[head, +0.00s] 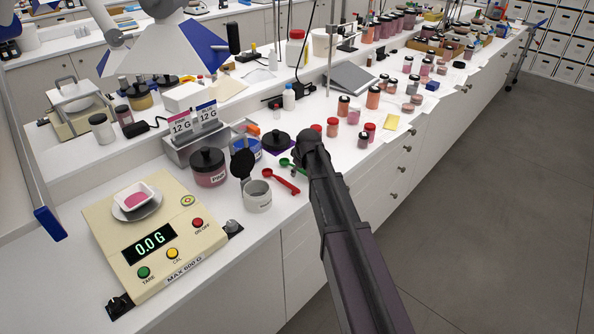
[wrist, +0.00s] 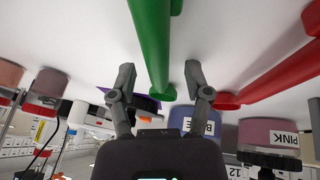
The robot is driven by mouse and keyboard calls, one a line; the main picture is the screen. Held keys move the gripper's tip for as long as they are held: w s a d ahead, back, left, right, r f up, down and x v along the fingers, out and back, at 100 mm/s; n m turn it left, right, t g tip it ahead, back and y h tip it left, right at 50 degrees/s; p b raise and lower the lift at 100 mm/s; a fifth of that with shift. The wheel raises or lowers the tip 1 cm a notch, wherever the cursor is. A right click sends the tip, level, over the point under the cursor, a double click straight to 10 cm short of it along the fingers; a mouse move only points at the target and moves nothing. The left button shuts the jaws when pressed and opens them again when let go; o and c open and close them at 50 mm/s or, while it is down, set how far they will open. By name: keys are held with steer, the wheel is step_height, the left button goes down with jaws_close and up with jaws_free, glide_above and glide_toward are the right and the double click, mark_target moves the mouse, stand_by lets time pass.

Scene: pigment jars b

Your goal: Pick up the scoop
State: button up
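A green scoop (head: 290,163) and a red scoop (head: 281,181) lie on the white counter beside the jars; the task does not say which one. In the wrist view, which is upside down, the green scoop's handle (wrist: 150,35) runs between the fingers of my gripper (wrist: 160,72). The fingers are open, with a gap on each side of the handle. The red scoop (wrist: 275,82) lies outside the fingers, to the right. In the head view my arm hides most of the gripper and part of the green scoop.
A pink jar (head: 208,168), a blue jar (head: 247,147) and an open-lidded canister (head: 257,197) stand close to the left. A scale (head: 152,237) reading 0.0 g is at front left. Several small jars stand behind and right. The counter's front edge is near.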

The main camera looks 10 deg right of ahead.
jaws_close()
steer(key=shift+r, duration=0.25)
step_height(320, 180, up, 4)
steer(key=p, duration=0.4)
steer(key=shift+s+f, duration=0.1)
steer(key=shift+f, duration=0.05)
steer(key=s+p, duration=0.1)
steer(key=s, duration=1.4)
steer(key=shift+s+d+r, duration=0.4)
steer(key=shift+d, duration=0.05)
stand_by(0.7)
